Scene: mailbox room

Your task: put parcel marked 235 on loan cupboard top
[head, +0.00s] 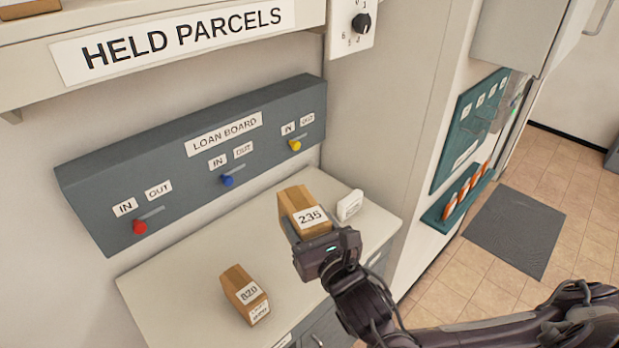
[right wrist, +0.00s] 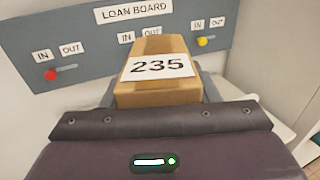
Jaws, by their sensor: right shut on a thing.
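The parcel marked 235 (head: 296,203) is a brown box with a white label. It also shows in the right wrist view (right wrist: 158,90), with its label facing the camera. My right gripper (head: 306,232) is shut on this parcel, over the right part of the cupboard top. The loan cupboard top (head: 190,262) is a pale flat surface below the loan board. I cannot tell whether the parcel touches the top or is held just above it. My left gripper is not in view.
A brown parcel marked 820 (head: 245,294) stands on the cupboard top at the front left. A small white object (head: 350,204) is right beside parcel 235. The grey loan board (head: 200,165) with red, blue and yellow knobs is on the wall behind.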

